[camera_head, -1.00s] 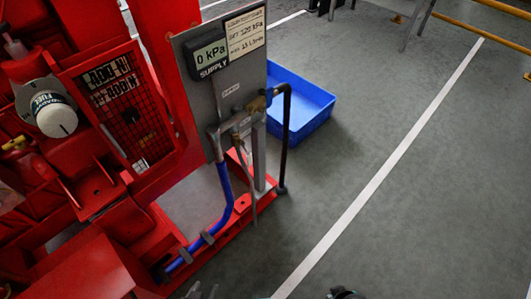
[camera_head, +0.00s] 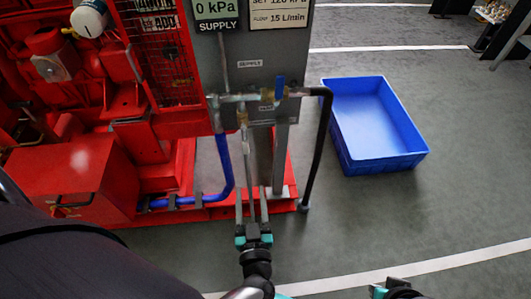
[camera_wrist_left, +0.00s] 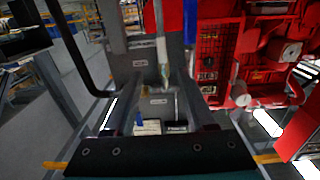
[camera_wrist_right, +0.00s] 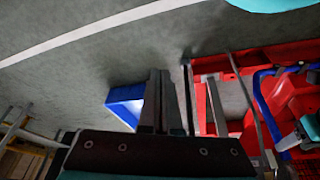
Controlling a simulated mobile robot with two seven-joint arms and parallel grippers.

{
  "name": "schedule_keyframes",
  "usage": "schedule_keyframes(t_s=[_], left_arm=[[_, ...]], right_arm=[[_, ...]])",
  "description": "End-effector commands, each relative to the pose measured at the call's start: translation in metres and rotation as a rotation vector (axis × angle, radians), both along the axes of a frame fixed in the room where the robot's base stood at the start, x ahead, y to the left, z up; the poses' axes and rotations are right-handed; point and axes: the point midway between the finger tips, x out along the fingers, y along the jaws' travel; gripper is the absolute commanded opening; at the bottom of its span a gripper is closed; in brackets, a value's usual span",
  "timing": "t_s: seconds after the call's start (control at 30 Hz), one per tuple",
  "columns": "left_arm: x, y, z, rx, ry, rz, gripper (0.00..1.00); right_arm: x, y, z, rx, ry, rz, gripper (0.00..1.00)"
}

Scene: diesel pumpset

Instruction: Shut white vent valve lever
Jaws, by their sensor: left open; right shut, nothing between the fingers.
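The valve assembly sits on the grey panel (camera_head: 262,60), with a brass fitting (camera_head: 242,118) and a thin vent pipe (camera_head: 247,160) hanging below it. A pale, narrow part on this pipe may be the white vent lever; it is too small to tell its angle. The pipe also shows in the left wrist view (camera_wrist_left: 162,72). A blue lever (camera_head: 279,88) stands upright on the horizontal pipe. My left gripper (camera_head: 251,195) is open, pointing at the panel from below the fitting, around the pipe's lower end in the picture; contact is unclear. My right gripper (camera_wrist_right: 160,100) is shut and empty, away from the panel.
A black bent pipe (camera_head: 322,150) runs down right of the valves. A blue hose (camera_head: 226,165) curves at left beside the red machine (camera_head: 75,165). A blue crate (camera_head: 375,125) stands on the floor at right. Open floor (camera_head: 450,200) lies around it.

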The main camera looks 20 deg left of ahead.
Motion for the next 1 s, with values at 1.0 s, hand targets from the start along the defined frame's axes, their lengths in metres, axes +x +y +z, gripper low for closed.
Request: schedule_keyframes(t_s=[1.0], left_arm=[[0.111, 0.069, 0.001, 0.001, -0.006, 0.013, 0.55]], right_arm=[[0.031, 0.034, 0.044, 0.115, -0.321, 0.051, 0.0]])
